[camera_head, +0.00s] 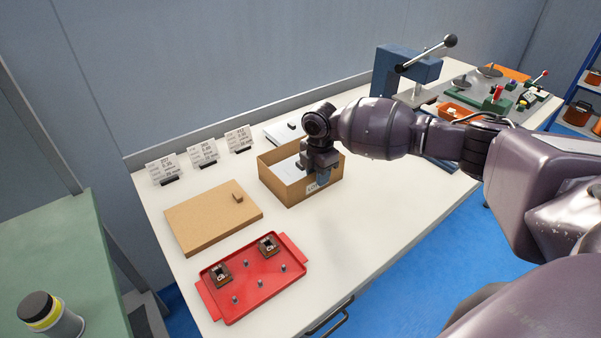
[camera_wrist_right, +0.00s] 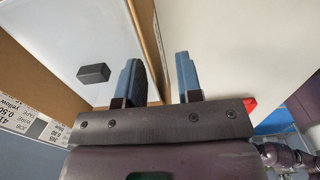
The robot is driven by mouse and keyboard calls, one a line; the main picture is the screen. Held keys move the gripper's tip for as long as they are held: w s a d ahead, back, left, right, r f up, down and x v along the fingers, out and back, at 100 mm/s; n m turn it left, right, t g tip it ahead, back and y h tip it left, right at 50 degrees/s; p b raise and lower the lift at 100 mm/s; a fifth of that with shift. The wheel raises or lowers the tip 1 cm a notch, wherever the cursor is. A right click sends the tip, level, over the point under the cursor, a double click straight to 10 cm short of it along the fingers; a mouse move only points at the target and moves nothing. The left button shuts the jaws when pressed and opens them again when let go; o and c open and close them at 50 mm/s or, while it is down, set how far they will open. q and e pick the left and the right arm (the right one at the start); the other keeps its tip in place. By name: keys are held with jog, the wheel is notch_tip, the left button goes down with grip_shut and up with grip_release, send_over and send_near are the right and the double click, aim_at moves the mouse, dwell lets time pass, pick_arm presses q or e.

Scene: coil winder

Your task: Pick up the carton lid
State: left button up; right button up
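A flat brown board with a small brown block on top, seemingly the carton lid (camera_head: 205,222), lies on the table left of the open brown carton (camera_head: 283,189). My right gripper (camera_head: 321,175) is at the carton's right front part, away from the lid. In the right wrist view, its two blue fingers (camera_wrist_right: 160,80) stand apart with the carton's wall edge (camera_wrist_right: 147,40) between them. I cannot tell if they touch it. A white sheet (camera_wrist_right: 60,45) with a dark block (camera_wrist_right: 94,73) lies inside the carton. My left gripper is not in view.
A red tray (camera_head: 254,292) with pegs and two small dark parts lies in front of the lid. Several label cards (camera_head: 203,153) stand behind it. A white plate (camera_head: 283,132) lies behind the carton. A blue lever press (camera_head: 400,70) stands at the back right.

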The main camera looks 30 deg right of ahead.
jog(key=shift+r, duration=0.1)
grip_shut()
